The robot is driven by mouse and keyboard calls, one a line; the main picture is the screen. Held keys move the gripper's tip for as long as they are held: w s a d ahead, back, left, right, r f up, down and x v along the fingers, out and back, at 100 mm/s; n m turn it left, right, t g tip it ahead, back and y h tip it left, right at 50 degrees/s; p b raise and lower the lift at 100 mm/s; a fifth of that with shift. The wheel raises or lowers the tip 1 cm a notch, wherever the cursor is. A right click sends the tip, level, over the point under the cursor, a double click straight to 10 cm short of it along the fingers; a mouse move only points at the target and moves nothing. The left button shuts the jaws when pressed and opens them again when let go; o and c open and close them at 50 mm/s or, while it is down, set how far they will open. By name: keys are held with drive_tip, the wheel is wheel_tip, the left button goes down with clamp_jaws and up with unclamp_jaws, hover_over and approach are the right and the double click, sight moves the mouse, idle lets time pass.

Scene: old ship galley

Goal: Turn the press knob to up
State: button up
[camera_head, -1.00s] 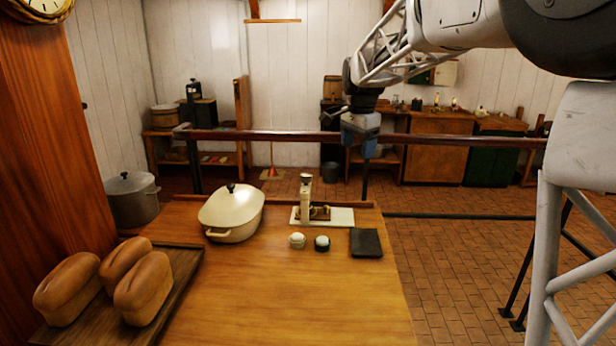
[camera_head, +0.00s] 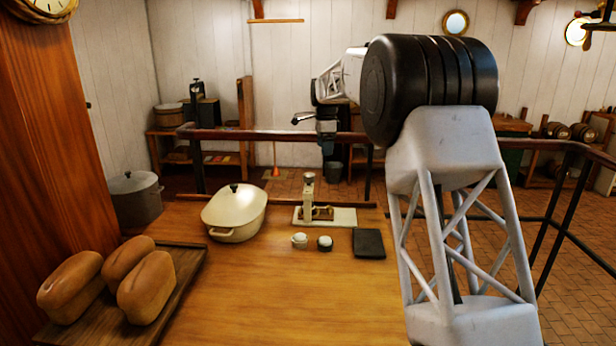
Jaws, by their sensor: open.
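A small press (camera_head: 308,193) stands on the table, at its far side right of the middle. It has an upright pale post with a light top and a brown part low down, on a white base board (camera_head: 342,216). Its knob is too small for me to tell which way it is turned. My gripper (camera_head: 327,150) hangs above and beyond the press, near the dark rail, apart from it. It is open and I see nothing in it. My arm comes in from the right, and its big black joint covers part of the view.
The wooden table (camera_head: 260,290) is clear in front. A cream lidded pot (camera_head: 234,212) stands left of the press. Two small round pots (camera_head: 299,240) and a black slab (camera_head: 369,243) lie in front of it. Bread loaves (camera_head: 147,287) sit on a board (camera_head: 185,275). A rail (camera_head: 240,135) runs behind.

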sight(308, 175)
drive_tip(key=w+a+f+m, duration=0.1)
drive_tip(key=w+a+f, duration=0.1)
drive_tip(key=w, duration=0.1)
drive_tip(key=w+a+f+m, duration=0.1)
drive_tip(key=w+a+f, duration=0.1)
drive_tip(key=w+f, duration=0.1)
drive_tip(key=w+a+f, duration=0.2)
drive_tip(key=w, duration=0.1)
drive_tip(key=shift+a+f+m, duration=0.25)
drive_tip(key=shift+m, duration=0.15)
drive_tip(key=shift+f, duration=3.9)
drive_tip(key=shift+c, duration=0.3)
drive_tip(key=c, duration=0.9)
